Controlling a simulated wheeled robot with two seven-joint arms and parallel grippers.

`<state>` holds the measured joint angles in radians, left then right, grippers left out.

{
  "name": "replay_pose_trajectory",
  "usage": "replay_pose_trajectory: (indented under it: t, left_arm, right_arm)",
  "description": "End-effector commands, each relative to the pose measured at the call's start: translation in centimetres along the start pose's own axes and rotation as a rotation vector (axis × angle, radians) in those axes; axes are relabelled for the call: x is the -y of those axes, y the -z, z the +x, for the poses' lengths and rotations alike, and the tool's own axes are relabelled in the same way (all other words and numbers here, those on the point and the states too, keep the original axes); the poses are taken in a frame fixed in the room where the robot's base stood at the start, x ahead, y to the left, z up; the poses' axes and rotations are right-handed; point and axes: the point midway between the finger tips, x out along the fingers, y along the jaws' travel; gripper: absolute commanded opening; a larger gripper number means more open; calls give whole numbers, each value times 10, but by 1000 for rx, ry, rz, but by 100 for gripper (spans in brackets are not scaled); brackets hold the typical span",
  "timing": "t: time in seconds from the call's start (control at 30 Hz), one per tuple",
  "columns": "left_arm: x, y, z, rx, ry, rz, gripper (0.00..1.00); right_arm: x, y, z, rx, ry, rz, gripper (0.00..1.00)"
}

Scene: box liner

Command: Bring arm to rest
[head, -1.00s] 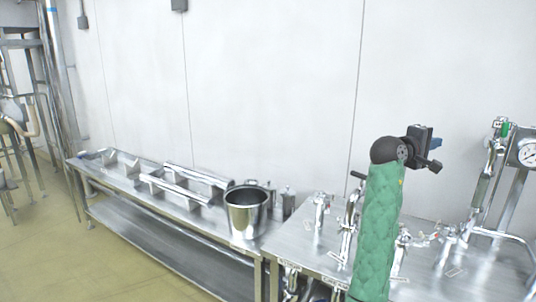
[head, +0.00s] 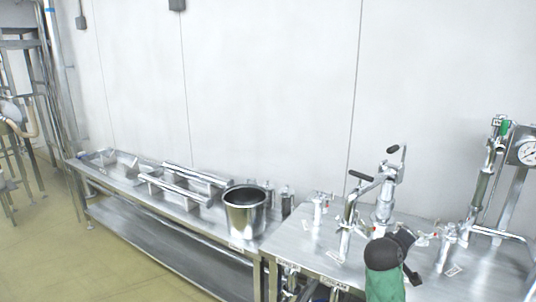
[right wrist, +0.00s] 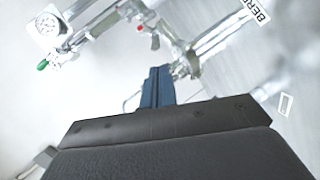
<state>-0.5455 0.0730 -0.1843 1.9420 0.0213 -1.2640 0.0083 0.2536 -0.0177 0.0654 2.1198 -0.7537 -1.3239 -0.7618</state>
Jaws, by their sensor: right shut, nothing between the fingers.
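My right arm (head: 384,284), in a green quilted sleeve with a black end, rises from the bottom edge of the head view, right of centre. It is in front of the steel table on the right. My right gripper (right wrist: 158,80) shows in the right wrist view as blue fingers close together, with nothing between them. In the head view its fingers are hidden or cannot be made out. My left arm and left gripper are not in view.
A steel table (head: 307,243) carries pipes, valves (head: 352,215) and a gauge (head: 528,152) close around my right arm. A steel pot (head: 245,215) stands on the long bench to the left. The floor (head: 110,265) at left is clear.

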Motion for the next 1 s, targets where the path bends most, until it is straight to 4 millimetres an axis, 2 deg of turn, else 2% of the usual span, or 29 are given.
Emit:
replay_pose_trajectory:
  t: [0.03,0.2,0.5,0.67,0.8,1.0]
  left_arm:
    - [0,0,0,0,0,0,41]
    - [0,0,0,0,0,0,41]
    - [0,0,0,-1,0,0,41]
    - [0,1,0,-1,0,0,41]
    - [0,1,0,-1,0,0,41]
    - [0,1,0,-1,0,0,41]
  right_arm:
    - [20,-12,-4,-6,34,11,0]
    - [81,-44,-23,-25,158,70,0]
    - [179,-108,-75,-17,399,173,0]
    - [225,-145,-111,11,533,225,0]
    - [260,-178,-148,50,654,268,0]
    - [297,-220,-200,117,805,319,0]
